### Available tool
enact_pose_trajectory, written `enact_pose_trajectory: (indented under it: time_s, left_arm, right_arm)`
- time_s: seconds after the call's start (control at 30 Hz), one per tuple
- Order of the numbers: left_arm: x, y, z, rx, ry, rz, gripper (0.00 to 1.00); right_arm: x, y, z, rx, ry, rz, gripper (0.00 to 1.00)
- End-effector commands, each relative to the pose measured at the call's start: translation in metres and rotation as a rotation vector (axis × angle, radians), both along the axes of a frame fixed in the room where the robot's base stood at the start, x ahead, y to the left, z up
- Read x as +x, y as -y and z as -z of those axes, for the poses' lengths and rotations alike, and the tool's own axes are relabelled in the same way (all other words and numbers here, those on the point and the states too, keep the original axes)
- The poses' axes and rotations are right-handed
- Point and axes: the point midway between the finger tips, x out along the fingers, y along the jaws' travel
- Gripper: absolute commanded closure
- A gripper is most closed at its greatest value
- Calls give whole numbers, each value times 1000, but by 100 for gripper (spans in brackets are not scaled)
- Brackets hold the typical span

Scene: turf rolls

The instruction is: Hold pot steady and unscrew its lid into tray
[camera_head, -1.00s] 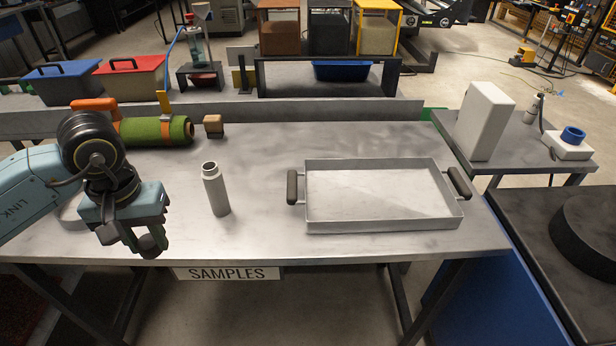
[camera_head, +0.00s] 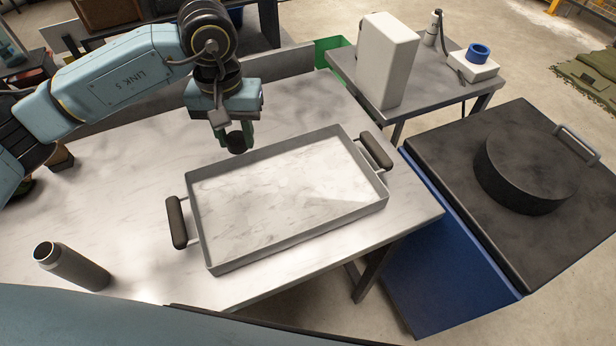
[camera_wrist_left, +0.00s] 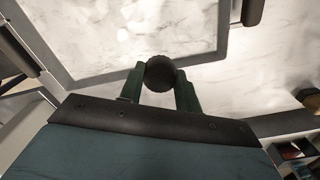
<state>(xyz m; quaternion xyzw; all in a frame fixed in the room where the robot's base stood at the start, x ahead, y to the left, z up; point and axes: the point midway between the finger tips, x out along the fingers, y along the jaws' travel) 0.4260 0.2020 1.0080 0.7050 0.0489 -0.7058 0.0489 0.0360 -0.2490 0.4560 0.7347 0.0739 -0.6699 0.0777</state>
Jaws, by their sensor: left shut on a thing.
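The pot (camera_head: 72,266) is a slim grey cylinder standing by itself on the table at the front left, its mouth open and dark. The tray (camera_head: 197,225) is grey, shallow and empty, with a dark handle at each end. My left gripper (camera_head: 235,138) is shut on a dark round lid (camera_head: 237,144) and holds it near the tray's far rim. In the left wrist view the lid (camera_wrist_left: 160,73) sits between the green fingers, with the tray's floor and rim (camera_wrist_left: 222,30) beyond. Its height above the tray is hard to tell. My right gripper is out of view.
A side table with a white box (camera_head: 388,60) and a blue ring (camera_head: 478,53) stands at the back right. A dark bench with a black round drum (camera_head: 525,170) stands at the right. The table (camera_head: 130,190) is clear between pot and tray.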

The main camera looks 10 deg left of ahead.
Motion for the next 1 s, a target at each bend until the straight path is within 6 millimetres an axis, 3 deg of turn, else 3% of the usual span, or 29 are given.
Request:
enact_pose_trajectory:
  time_s: [1.0]
  left_arm:
    - [-5, 51, 6, 0, 8, -2259, 94]
  right_arm:
    - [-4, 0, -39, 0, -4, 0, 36]
